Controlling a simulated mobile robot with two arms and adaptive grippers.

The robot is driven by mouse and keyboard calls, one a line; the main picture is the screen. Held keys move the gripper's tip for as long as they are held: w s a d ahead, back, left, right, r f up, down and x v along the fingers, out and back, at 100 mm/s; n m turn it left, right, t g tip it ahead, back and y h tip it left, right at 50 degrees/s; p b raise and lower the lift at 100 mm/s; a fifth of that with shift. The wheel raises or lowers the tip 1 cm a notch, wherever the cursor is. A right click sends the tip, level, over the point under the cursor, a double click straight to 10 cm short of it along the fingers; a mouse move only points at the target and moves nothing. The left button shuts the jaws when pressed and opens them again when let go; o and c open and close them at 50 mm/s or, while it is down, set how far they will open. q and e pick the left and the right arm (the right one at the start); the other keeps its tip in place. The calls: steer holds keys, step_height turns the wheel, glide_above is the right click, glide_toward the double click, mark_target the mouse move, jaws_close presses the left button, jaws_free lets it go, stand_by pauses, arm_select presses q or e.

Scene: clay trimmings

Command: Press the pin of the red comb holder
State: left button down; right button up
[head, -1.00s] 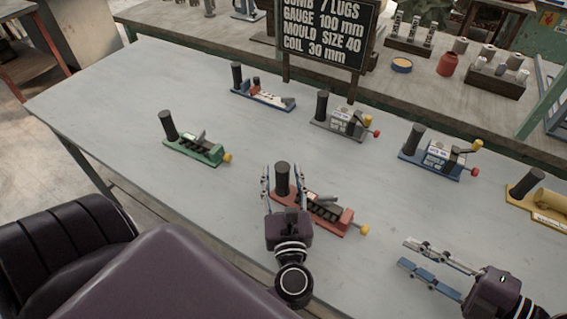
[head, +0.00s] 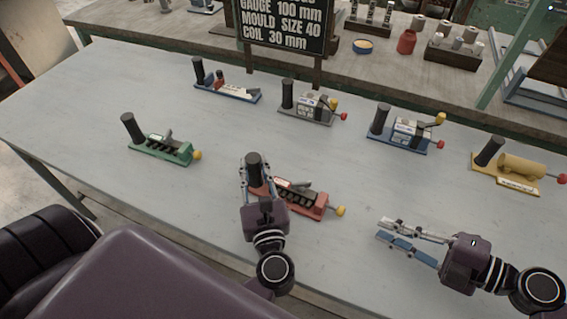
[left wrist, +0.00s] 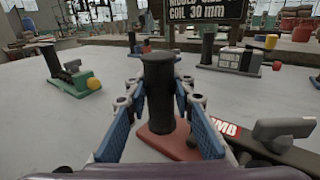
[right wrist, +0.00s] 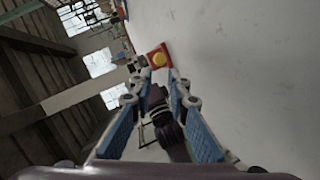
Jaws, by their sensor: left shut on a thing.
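The red comb holder (head: 313,207) lies on the grey table, with a black upright post (head: 254,165) at its left end and a yellow pin (head: 341,211) at its right end. My left gripper (head: 255,172) is shut on the black post, which also stands between its blue pads in the left wrist view (left wrist: 158,85). My right gripper (head: 387,228) is open and empty, to the right of the yellow pin and apart from it. In the right wrist view the pin (right wrist: 159,59) shows as a yellow disc against the red end, beyond the fingertips.
A green holder (head: 162,150) stands to the left. A blue-based one (head: 228,93), a grey one (head: 306,105), another blue one (head: 400,135) and a yellow one (head: 505,170) stand farther back. A black sign (head: 284,25) rises behind them. The table around the pin is clear.

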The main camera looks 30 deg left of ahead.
mark_target(355, 225)
jaws_close()
steer(key=n, duration=0.2)
steer(key=d+n, duration=0.1)
steer(key=n, duration=0.1)
steer(key=w+n, duration=0.1)
steer(key=n, duration=0.1)
steer(key=shift+d+f+g, duration=0.15)
steer(key=shift+d+g, duration=0.1)
steer(key=shift+g, duration=0.05)
steer(key=n, duration=0.2)
steer(key=d+n, duration=0.1)
steer(key=n, duration=0.1)
steer(key=n+g, duration=0.1)
steer(key=n, duration=0.1)
steer(key=shift+w+d+n, duration=0.35)
steer(key=shift+w+n, duration=0.05)
steer(key=n, duration=0.1)
steer(key=d+n, duration=0.1)
steer(key=n, duration=0.3)
steer(key=shift+w+d+g, duration=0.15)
steer(key=shift+w+g, duration=0.1)
steer(key=shift+g, duration=0.05)
steer(key=n, duration=0.2)
steer(key=d+n, duration=0.1)
steer(key=n, duration=0.4)
steer(key=shift+w+d+r+g, duration=0.15)
steer(key=shift+d+r+g, duration=0.15)
steer(key=shift+r+g, duration=0.1)
